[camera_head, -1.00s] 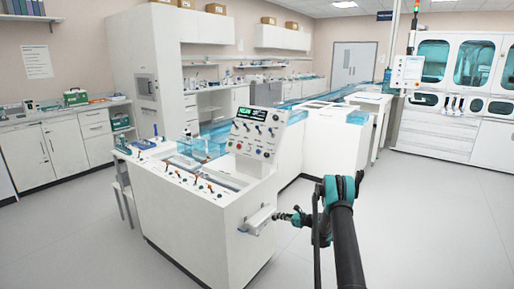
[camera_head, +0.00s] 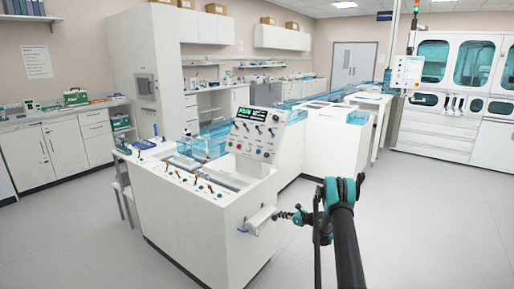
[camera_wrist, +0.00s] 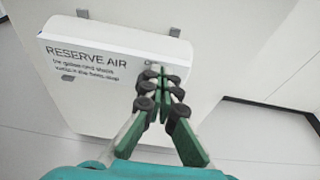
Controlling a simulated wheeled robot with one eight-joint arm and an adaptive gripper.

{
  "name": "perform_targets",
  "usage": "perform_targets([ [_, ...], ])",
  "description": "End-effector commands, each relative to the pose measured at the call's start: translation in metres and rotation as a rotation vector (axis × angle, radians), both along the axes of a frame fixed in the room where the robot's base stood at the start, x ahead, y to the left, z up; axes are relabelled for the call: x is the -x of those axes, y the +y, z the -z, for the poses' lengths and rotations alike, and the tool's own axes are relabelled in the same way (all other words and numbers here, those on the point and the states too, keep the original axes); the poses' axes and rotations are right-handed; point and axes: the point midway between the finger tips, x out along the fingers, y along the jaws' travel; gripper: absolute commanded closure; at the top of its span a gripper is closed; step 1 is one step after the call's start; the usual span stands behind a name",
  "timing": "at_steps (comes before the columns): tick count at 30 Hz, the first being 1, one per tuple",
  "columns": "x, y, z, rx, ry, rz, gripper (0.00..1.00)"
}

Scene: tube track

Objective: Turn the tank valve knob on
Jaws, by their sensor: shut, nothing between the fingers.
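A white box labelled RESERVE AIR (camera_wrist: 85,65) is fixed to the end of the white console. It also shows in the head view (camera_head: 259,220), at the console's near right corner. My gripper (camera_wrist: 164,76) is shut and empty, its fingertips together in front of the right end of the box, over part of the lettering there. In the head view my gripper (camera_head: 279,215) is just right of the box. I cannot tell whether the fingertips touch it. No valve knob can be made out clearly; the fingers hide part of the box's right end.
The white console (camera_head: 200,225) carries a sloped panel (camera_head: 257,135) with several knobs and a display. Clear floor (camera_head: 430,220) lies to the right. Cabinets line the left and back, and a large white machine (camera_head: 455,90) stands at the back right.

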Motion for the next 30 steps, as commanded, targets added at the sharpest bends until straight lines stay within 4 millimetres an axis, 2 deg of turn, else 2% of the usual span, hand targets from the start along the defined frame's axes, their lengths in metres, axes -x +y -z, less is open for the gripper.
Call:
perform_targets([
  [14,-0.001,-0.004,-0.006,0.003,0.001,0.001,1.0],
  [30,0.03,-0.047,-0.007,0.001,0.0,0.001,1.0],
])
